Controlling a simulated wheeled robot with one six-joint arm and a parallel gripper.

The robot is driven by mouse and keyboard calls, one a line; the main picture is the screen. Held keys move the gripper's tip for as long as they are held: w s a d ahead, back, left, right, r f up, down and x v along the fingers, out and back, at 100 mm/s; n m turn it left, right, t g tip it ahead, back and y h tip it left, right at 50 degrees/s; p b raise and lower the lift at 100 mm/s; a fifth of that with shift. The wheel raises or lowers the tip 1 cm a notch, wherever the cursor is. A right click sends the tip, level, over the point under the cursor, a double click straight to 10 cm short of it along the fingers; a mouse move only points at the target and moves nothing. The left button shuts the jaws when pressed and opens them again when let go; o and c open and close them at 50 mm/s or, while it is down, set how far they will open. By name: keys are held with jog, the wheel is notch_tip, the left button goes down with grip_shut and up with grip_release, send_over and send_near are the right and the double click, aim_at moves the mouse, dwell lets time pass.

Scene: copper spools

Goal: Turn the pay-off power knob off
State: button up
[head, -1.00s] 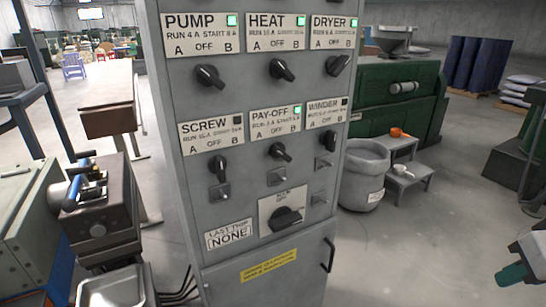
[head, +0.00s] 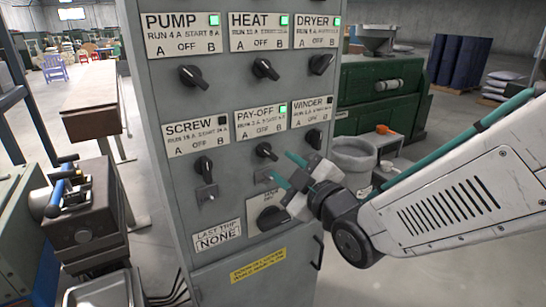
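The pay-off knob (head: 266,151) is a black rotary knob on the grey control cabinet, under the PAY-OFF label (head: 261,119) marked A, OFF and B. Its handle looks tilted rather than upright; the exact mark it points to is hard to tell. The pay-off lamp (head: 283,108) is lit green. My gripper (head: 287,169) has two teal fingers spread apart, with nothing between them. It is just right of and below the pay-off knob, apparently not touching it. It hides part of the panel below, including part of the large lower knob (head: 270,216).
The screw knob (head: 204,166) and winder knob (head: 313,138) flank the pay-off knob; their lamps are dark. The pump knob (head: 193,75), heat knob (head: 265,69) and dryer knob (head: 320,64) sit above, lamps green. A grey bin (head: 352,158) stands behind my arm.

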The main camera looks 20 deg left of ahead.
aim_at(270, 155)
jog(key=x, duration=0.6)
grip_shut()
